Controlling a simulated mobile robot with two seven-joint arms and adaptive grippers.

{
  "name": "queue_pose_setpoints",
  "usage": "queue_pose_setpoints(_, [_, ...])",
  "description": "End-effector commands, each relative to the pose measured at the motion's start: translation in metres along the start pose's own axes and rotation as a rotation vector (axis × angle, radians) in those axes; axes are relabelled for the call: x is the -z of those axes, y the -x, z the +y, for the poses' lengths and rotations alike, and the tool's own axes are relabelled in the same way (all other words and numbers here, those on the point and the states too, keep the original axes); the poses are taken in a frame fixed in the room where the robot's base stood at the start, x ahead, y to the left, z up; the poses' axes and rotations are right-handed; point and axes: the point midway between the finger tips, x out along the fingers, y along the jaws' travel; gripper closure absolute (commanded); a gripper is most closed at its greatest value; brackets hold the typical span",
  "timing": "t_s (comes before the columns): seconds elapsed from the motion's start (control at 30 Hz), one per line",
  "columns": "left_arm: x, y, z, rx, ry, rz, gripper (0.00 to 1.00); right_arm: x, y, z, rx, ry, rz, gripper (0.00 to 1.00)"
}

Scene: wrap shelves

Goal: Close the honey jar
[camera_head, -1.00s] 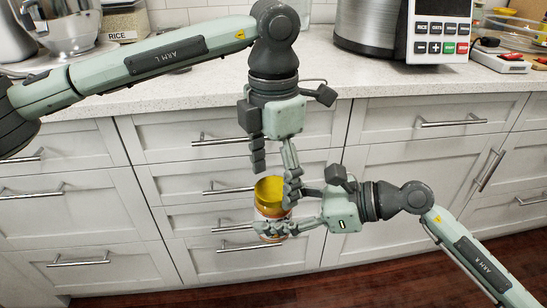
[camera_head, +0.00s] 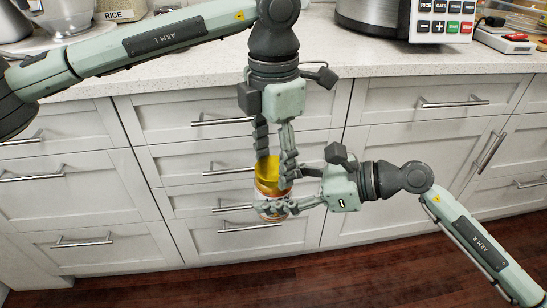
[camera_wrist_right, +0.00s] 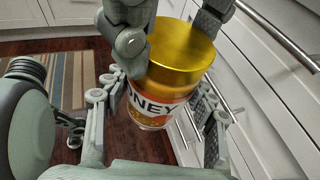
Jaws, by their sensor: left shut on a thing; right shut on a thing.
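The honey jar (camera_wrist_right: 165,103) is upright in mid-air in front of the drawers, with orange and white label bands showing. Its gold lid (camera_wrist_right: 183,45) is on top of the jar body; whether it is screwed tight I cannot tell. My right gripper (camera_head: 272,208) comes from the right and is shut around the jar's body below the lid. My left gripper (camera_head: 274,170) points down from above and is shut on the lid, one finger on each side. In the right wrist view, the left fingers flank the lid and the right fingers flank the label.
White drawer fronts with bar handles (camera_head: 223,121) stand behind the jar. The speckled counter (camera_head: 200,68) above holds a grey cooker (camera_head: 375,17) and other kitchen items.

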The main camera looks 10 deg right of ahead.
Motion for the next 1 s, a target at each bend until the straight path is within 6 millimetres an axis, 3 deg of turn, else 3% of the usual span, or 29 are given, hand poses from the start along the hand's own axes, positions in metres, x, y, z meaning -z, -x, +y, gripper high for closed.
queue_pose_setpoints(0.03, [0.000, 0.000, 0.000, -0.001, 0.001, 0.000, 0.79, -0.002, 0.000, 0.000, 0.001, 0.002, -0.004, 1.00])
queue_pose_setpoints(0.07, [0.000, 0.000, 0.000, -0.001, 0.001, 0.000, 0.41, -0.002, 0.000, 0.000, 0.001, 0.002, -0.004, 1.00])
queue_pose_setpoints(0.23, [0.000, 0.000, 0.000, -0.001, 0.001, 0.000, 0.20, -0.002, 0.000, 0.000, 0.001, 0.002, -0.004, 1.00])
queue_pose_setpoints(0.63, [0.000, 0.007, 0.001, -0.001, 0.001, 0.000, 0.20, -0.002, 0.001, 0.000, 0.001, 0.002, -0.004, 1.00])
queue_pose_setpoints(1.0, [-0.001, 0.080, 0.001, -0.003, 0.002, -0.003, 0.20, -0.002, 0.000, 0.000, 0.001, 0.002, -0.004, 1.00])
